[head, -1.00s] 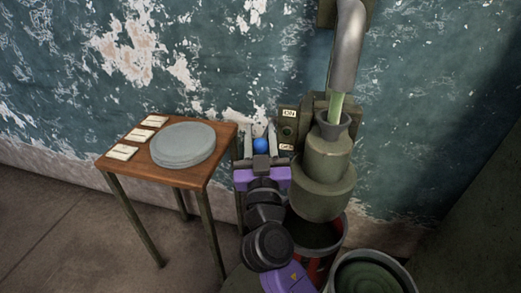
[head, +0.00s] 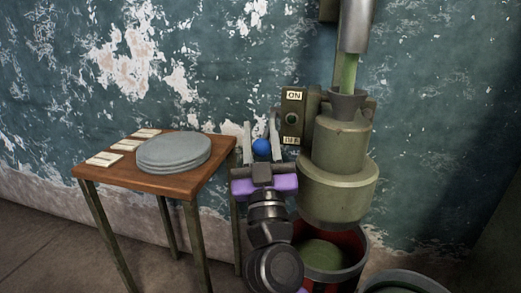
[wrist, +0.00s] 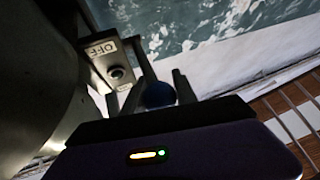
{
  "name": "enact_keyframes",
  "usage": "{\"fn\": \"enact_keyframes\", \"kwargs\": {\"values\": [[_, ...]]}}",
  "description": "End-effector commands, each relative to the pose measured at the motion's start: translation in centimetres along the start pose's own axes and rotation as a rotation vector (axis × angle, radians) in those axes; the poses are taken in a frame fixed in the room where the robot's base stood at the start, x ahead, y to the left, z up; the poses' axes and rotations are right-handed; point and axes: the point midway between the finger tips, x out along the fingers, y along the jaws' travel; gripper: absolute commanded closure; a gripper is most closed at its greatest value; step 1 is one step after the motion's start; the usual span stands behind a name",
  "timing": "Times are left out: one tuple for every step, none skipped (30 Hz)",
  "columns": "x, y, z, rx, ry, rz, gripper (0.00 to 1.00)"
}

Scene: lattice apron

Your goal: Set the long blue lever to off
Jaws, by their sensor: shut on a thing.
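The long blue lever shows as a round blue knob (head: 262,147); its shaft is hidden. The knob is beside and slightly lower than the OFF label on the olive switch plate (head: 292,117), which has ON at the top. My gripper (head: 261,136) is shut on the knob, with one pale finger on each side of it. The wrist view also shows the blue knob (wrist: 159,95) between the dark fingers, near the OFF label (wrist: 102,50).
An olive machine (head: 338,180) with a funnel stands close right of my gripper. A pipe (head: 356,25) pours green liquid into it. A red-lined bucket (head: 362,262) stands below. A wooden table (head: 190,185) on the left holds stacked grey plates (head: 172,152) and cards (head: 104,159).

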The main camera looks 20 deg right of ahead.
Motion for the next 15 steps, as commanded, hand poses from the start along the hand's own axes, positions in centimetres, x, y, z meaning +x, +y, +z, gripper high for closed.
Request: {"fn": "enact_keyframes", "kwargs": {"values": [[-0.6,-0.2,0.7,0.005,-0.001,0.000,1.00],[-0.6,-0.2,0.8,0.005,-0.001,0.000,1.00],[-0.7,-0.2,0.9,0.005,-0.003,0.000,1.00],[-0.7,-0.2,1.1,0.004,-0.003,0.000,1.00],[-0.8,-0.2,1.1,0.005,-0.004,0.000,1.00],[-0.8,-0.3,1.3,0.004,-0.005,0.000,1.00],[-0.9,-0.3,1.4,0.005,-0.005,0.000,1.00],[-0.9,-0.3,1.5,0.004,-0.006,0.000,1.00],[-0.9,-0.3,1.6,0.004,-0.007,-0.001,1.00],[-1.0,-0.3,1.7,0.004,-0.007,-0.001,1.00],[-1.0,-0.3,1.8,0.003,-0.007,-0.001,1.00],[-1.1,-0.4,1.9,0.005,-0.008,-0.001,1.00],[-1.1,-0.4,2.0,0.005,-0.009,-0.001,1.00],[-1.1,-0.4,2.1,0.004,-0.009,-0.001,1.00],[-1.1,-0.4,2.2,0.004,-0.010,-0.001,1.00]]}}
